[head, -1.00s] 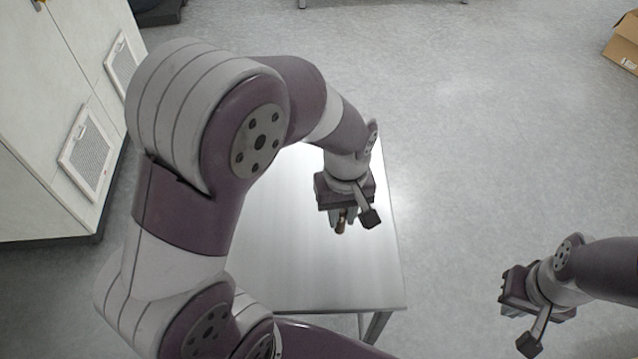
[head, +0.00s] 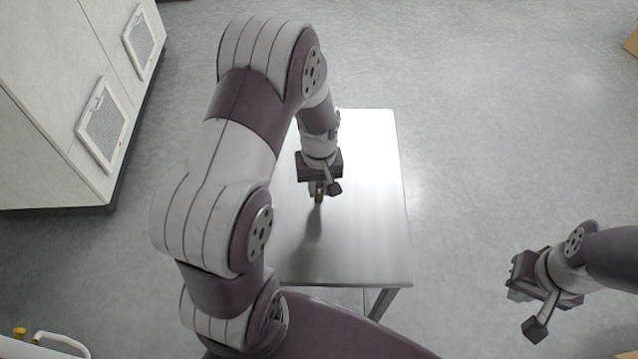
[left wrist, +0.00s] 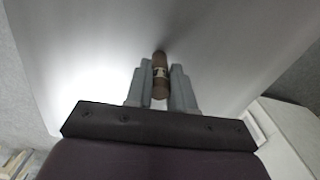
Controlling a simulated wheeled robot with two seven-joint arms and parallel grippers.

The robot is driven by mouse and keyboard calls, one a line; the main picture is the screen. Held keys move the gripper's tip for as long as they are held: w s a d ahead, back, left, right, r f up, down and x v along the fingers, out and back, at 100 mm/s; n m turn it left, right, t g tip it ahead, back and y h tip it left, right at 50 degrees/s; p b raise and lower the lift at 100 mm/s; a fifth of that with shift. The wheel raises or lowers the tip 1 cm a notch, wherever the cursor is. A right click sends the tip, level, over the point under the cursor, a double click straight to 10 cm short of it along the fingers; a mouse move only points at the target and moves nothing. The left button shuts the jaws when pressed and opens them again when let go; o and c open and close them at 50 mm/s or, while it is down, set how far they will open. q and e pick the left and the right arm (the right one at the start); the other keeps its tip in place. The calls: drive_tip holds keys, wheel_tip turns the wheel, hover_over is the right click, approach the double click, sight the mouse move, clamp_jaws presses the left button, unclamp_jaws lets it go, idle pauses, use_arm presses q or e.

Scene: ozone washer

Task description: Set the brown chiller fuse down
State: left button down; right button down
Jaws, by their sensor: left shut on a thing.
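The brown chiller fuse (left wrist: 160,78) is a small brown cylinder with a pale label band. It sits between the fingers of my left gripper (left wrist: 160,85), which is shut on it. In the head view the left gripper (head: 318,190) is over the metal table (head: 365,235), and the fuse (head: 319,196) shows small at its fingertips. A dark shadow lies on the table just in front of it. I cannot tell whether the fuse touches the tabletop. My right gripper (head: 522,278) is off to the right of the table, above the floor; its fingers are not clear.
The tabletop around the fuse is bare. A white cabinet (head: 60,100) with vent grilles stands at the left. A cardboard box (head: 631,43) shows at the upper right edge. A white pipe with yellow parts (head: 60,340) is at the lower left. Open grey floor lies right of the table.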

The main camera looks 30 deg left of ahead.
use_arm(q)
drive_tip(key=c, duration=1)
unclamp_jaws()
wheel_tip(320, 180, up, 11)
drive_tip(key=s+d+m, duration=0.2)
drive_tip(key=s, duration=0.1)
drive_tip(key=s+d+m+t, duration=0.1)
drive_tip(key=s+m, duration=0.2)
drive_tip(key=s+d+m, duration=0.2)
drive_tip(key=s, duration=0.1)
drive_tip(key=shift+s+d+m, duration=0.15)
drive_tip(key=shift+d+m, duration=0.15)
